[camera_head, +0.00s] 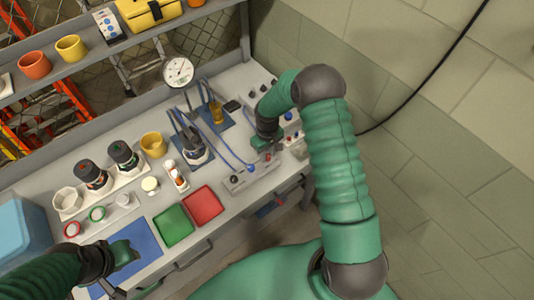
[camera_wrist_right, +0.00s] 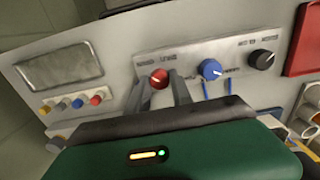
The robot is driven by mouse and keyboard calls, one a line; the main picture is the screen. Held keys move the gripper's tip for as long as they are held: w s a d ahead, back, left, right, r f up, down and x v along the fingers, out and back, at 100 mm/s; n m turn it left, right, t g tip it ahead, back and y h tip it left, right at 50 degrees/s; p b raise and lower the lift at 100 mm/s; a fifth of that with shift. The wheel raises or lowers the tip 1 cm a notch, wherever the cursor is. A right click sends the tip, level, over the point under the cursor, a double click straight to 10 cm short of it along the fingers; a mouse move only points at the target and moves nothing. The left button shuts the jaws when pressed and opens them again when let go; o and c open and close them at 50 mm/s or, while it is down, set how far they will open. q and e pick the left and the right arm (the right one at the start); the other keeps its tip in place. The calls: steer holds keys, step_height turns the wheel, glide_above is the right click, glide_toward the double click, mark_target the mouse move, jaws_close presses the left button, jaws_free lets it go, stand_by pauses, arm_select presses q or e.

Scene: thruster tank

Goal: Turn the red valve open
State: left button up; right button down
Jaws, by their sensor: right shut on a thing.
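The red valve (camera_wrist_right: 159,78) is a round red knob on a light grey panel (camera_wrist_right: 190,48). In the right wrist view, the two dark fingers of my right gripper (camera_wrist_right: 160,92) stand on either side of it and are shut on it. In the head view, my right gripper (camera_head: 267,150) reaches down to the panel at the bench's right front, and the valve is mostly hidden by it. My left gripper (camera_head: 126,256) is at the lower left, over a blue mat (camera_head: 145,236); its fingers are too unclear to tell their state.
A blue knob (camera_wrist_right: 211,69) and a black knob (camera_wrist_right: 262,60) sit beside the valve on the panel. A grey screen (camera_wrist_right: 60,67) with several coloured buttons is on the other side. Red (camera_head: 203,206) and green (camera_head: 172,226) trays lie left on the bench.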

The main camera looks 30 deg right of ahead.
mark_target(268, 155)
steer(key=c, duration=1.1)
jaws_free()
steer(key=shift+r, duration=0.1)
step_height(268, 155, up, 16)
steer(key=shift+d+r+b, duration=0.1)
steer(key=shift+r+b, duration=0.1)
steer(key=shift+b, duration=1.05)
steer(key=shift+s+a+f+m+t+b, duration=0.15)
steer(key=shift+s+a+f+t+b, duration=0.45)
steer(key=shift+s+a, duration=1.7)
steer(key=shift+s+a+f+m+t+b, duration=0.35)
steer(key=shift+s+a+f, duration=0.8)
steer(key=shift+s, duration=1.9)
steer(key=shift+s+a+f+t+b, duration=0.3)
steer(key=shift+s+a+b, duration=0.25)
steer(key=shift+s+a, duration=1.9)
